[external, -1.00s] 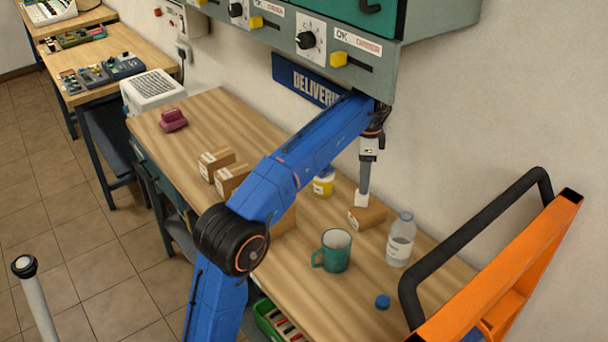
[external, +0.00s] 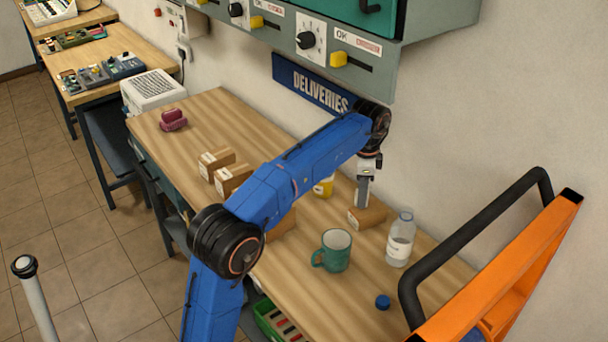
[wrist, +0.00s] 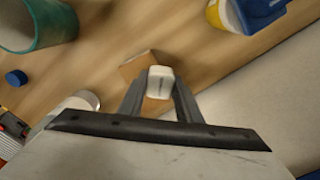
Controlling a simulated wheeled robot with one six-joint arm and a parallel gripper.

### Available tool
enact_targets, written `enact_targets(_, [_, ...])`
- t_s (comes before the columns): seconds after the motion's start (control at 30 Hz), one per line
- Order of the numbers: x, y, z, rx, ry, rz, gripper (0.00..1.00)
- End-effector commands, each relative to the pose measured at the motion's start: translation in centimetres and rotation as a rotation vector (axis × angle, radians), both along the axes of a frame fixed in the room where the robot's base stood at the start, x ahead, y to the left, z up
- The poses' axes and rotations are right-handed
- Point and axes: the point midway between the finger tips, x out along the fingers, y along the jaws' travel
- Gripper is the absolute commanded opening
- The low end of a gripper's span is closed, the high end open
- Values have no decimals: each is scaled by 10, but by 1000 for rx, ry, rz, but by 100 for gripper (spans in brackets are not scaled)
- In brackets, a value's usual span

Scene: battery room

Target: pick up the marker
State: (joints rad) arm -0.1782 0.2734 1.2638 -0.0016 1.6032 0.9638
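I cannot make out a marker in any view. My gripper (external: 362,203) points down above the worktop, close over a small cardboard box (external: 372,218). In the wrist view its two grey fingers converge on a small white block (wrist: 160,83) at the tips, with a thin dark line down its middle. I cannot tell whether this block is the fingertips or a held thing. The box (wrist: 133,68) shows partly behind it. The part of the worktop behind my arm is hidden.
A green mug (external: 335,250), a clear bottle (external: 401,240) and a blue cap (external: 383,302) stand near the box. A yellow tub (external: 323,187) is partly behind my arm. An orange frame (external: 510,285) with a black bar borders the right.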

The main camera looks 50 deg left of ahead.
Motion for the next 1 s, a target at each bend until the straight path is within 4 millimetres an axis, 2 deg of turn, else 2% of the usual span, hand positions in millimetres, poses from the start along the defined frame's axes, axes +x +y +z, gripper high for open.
enact_targets(0.07, [0,0,0,0,0,0,9])
enact_targets(0.1, [0,0,0,0,0,0,6])
enact_targets(0.27, [0,0,0,0,0,0,6])
enact_targets(0.43, [1,0,10,1,-1,0,6])
enact_targets(0.8, [1,0,75,1,-1,1,6])
enact_targets(1.0, [1,-3,95,1,1,0,6])
